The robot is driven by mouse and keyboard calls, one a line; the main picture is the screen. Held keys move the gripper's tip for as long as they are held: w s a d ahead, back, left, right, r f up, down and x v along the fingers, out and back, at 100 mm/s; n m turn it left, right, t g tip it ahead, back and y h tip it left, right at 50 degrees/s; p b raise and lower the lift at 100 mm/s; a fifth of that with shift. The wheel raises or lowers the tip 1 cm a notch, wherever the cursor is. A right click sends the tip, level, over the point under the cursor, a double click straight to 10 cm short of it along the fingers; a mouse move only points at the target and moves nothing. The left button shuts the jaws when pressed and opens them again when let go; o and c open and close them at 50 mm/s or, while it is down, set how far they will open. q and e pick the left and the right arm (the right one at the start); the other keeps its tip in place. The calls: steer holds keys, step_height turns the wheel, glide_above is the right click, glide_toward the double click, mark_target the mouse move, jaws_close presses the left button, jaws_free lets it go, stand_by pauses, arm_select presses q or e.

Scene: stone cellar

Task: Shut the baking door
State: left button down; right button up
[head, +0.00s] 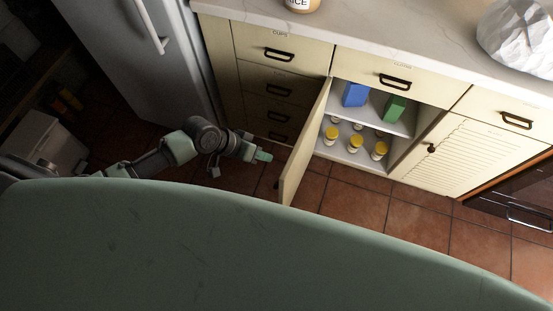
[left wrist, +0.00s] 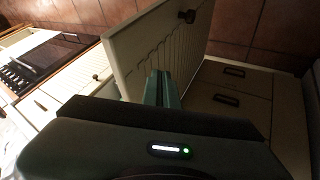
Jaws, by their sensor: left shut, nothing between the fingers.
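A cream cabinet door (head: 304,146), the only door I see open, stands swung outward at the left side of its cupboard in the head view. No baking label is readable on it. My left gripper (head: 264,156) is shut and empty, just left of the door's outer face. In the left wrist view the shut fingers (left wrist: 163,88) point at the slatted door (left wrist: 150,45), with a dark knob (left wrist: 187,16) near its far edge. I cannot tell whether they touch it. My right gripper is not in view.
The open cupboard (head: 345,155) holds a blue box (head: 355,95), a green box (head: 394,108) and several yellow-lidded jars. A closed louvred door (head: 468,150) is at its right, drawers (head: 270,85) at its left. A fridge (head: 140,55) stands farther left. Tiled floor lies in front.

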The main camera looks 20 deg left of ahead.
arm_select(q)
steer(key=shift+s+d+f+p, duration=0.15)
steer(key=shift+d+p, duration=0.55)
steer(key=shift+d, duration=1.35)
